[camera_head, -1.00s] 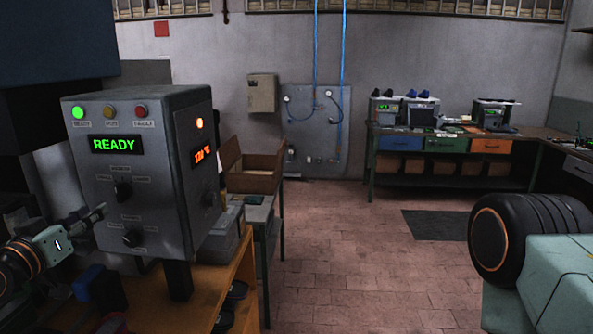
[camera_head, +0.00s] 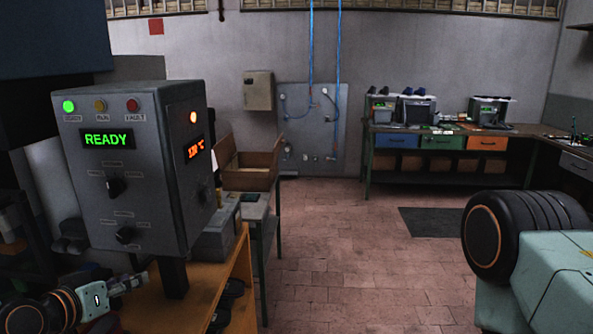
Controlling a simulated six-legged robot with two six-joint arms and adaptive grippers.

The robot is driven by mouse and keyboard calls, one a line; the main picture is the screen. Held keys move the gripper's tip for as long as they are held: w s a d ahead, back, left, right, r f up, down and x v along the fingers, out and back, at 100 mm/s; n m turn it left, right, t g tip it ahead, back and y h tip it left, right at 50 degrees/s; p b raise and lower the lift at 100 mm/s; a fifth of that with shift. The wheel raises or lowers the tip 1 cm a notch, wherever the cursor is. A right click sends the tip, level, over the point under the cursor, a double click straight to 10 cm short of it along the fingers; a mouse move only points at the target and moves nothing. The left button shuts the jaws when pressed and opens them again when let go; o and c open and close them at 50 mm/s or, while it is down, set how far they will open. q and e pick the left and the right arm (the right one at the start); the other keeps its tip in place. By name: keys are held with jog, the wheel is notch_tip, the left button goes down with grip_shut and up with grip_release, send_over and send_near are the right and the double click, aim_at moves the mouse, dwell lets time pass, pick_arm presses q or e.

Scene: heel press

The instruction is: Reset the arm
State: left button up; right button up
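My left gripper (camera_head: 138,280) is at the lower left, below the grey control box (camera_head: 120,180) and in front of the wooden bench. Its fingers point right; they are small and dark, and I cannot tell whether they are open or shut. Nothing clearly shows in them. The box has a green READY display (camera_head: 107,139), a lit green lamp (camera_head: 69,106), an orange temperature display (camera_head: 194,148) and two black knobs, the upper knob (camera_head: 115,187) and the lower knob (camera_head: 126,235). The gripper is apart from both knobs. My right gripper is out of view; part of my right arm shows at the right.
The wooden bench (camera_head: 218,286) runs along the lower left, with dark items on its lower shelf. Behind it stand a grey bin (camera_head: 217,236) and an open cardboard box (camera_head: 250,178). The tiled floor (camera_head: 340,240) in the middle is clear.

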pick_arm(q)
jog(key=shift+g, duration=0.8)
jog(key=shift+s+d+f, duration=0.35)
jog(key=shift+s+f, duration=0.05)
jog(key=shift+f, duration=0.25)
jog(key=shift+s+d+f, duration=0.35)
jog(key=shift+f, duration=0.35)
jog(key=shift+s+d+f, duration=0.35)
jog(key=shift+s+f, duration=0.05)
jog(key=shift+f, duration=0.25)
